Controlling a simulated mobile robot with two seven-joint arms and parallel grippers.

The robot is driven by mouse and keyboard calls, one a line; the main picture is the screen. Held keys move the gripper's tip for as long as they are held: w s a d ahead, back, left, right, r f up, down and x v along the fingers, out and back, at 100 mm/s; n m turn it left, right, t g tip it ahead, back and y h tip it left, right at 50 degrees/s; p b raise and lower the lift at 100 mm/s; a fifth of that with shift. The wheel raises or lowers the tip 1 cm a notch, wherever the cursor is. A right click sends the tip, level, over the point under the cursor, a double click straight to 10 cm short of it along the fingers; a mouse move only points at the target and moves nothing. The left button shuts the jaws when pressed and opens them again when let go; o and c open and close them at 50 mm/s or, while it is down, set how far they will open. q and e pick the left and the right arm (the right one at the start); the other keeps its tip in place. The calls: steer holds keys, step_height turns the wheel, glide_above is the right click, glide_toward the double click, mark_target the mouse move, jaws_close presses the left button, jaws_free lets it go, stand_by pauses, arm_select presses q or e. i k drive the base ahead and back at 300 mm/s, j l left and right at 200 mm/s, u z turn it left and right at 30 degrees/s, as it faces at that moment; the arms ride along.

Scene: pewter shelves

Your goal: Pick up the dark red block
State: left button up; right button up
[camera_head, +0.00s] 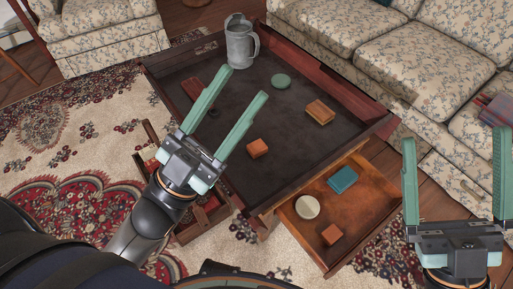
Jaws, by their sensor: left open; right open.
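A dark red block (192,88) lies near the left edge of the dark tabletop, partly hidden behind my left gripper's finger. My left gripper (240,84) is open and empty. Its fingers appear over the left part of the table, pointing up and right in the picture, with the block just left of the left finger. I cannot tell its height above the tabletop. My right gripper (455,138) is open and empty at the far right, in front of the sofa and away from the block.
The raised-rim table (290,145) also holds a metal pitcher (239,45), a green disc (281,81), a tan-orange block (320,112) and an orange block (257,148). An open drawer (365,205) holds a teal block (342,179), a cream disc (307,207) and another orange block (331,235). Sofas stand behind.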

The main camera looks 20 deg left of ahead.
mark_target(258, 149)
steer(key=j+u, duration=0.25)
steer(key=j, duration=0.55)
steer(key=i+j+u, duration=0.2)
steer(key=j, duration=0.55)
steer(key=k+j, duration=0.05)
steer(key=k, duration=0.05)
